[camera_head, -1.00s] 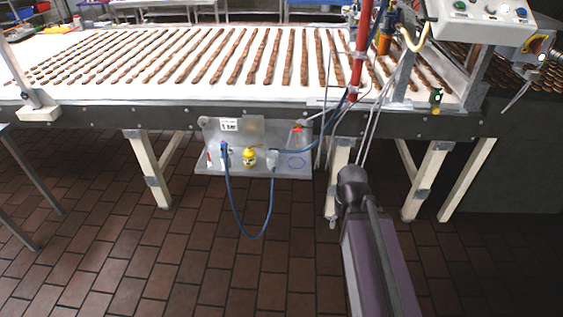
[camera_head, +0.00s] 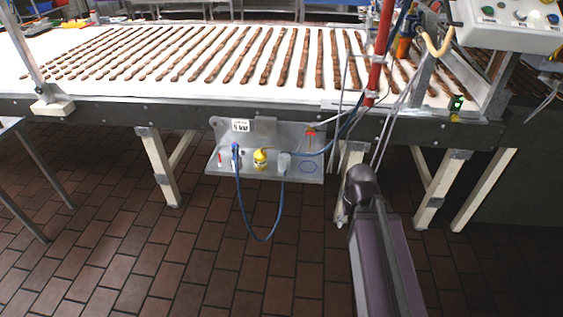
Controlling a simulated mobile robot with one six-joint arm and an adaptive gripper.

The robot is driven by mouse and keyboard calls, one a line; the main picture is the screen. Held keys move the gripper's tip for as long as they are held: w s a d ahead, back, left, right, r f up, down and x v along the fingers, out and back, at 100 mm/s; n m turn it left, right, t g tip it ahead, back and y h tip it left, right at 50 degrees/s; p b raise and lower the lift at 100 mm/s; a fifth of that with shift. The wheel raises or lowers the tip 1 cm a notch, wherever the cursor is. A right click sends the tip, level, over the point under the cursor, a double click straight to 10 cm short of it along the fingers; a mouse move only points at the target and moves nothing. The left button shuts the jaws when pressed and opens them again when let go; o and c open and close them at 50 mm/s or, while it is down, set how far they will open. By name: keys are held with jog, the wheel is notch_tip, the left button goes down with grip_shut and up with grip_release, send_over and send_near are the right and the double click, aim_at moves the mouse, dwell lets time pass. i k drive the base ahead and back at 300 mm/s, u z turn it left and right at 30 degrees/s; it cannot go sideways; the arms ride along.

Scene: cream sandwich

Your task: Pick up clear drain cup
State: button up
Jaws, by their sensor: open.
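A small pale, greyish-clear cup-like piece (camera_head: 284,161) stands on the metal shelf (camera_head: 225,169) under the conveyor table. A blue hose meets it. It may be the clear drain cup, but it is too small to be sure. A blue hexagon outline (camera_head: 309,168) is marked on the shelf to its right. My arm reaches in from the bottom right, and its dark rounded joint shows right of the shelf. My gripper is not visible.
Table legs (camera_head: 158,168) stand either side. The conveyor table (camera_head: 150,105) overhangs. The tiled floor (camera_head: 130,255) in front is clear.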

aim_at(284, 160)
jog(key=i, duration=0.85)
jog(key=z, duration=0.05)
